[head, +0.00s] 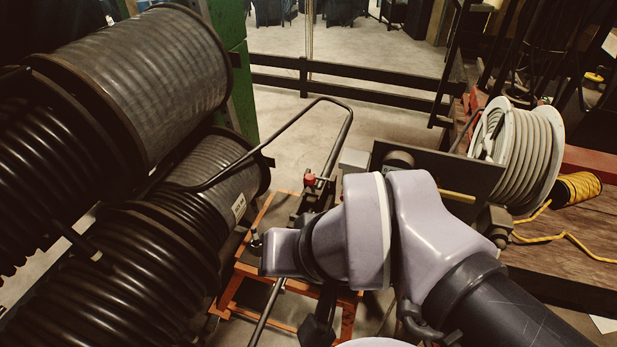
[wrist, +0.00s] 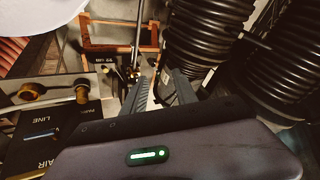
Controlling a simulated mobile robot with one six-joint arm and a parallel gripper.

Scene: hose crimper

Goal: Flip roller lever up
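I cannot tell for sure which part is the roller lever. In the head view a small red knob (head: 309,180) stands on a dark mechanism above an orange frame (head: 246,270), beside a long bent black bar (head: 335,112). In the wrist view my gripper (wrist: 157,78) shows two grey fingers spread apart with nothing clearly between them. Just beyond the fingertips is a thin upright metal rod (wrist: 137,45) with a dark fitting at its foot. The orange frame (wrist: 92,40) lies behind it. In the head view my arm hides most of the gripper.
Large black hose reels (head: 165,75) crowd the left side; they also fill the right of the wrist view (wrist: 200,45). A grey hose reel (head: 520,150) and yellow rope (head: 577,187) sit at right. A black panel with brass fittings (wrist: 82,92) is close left of the fingers.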

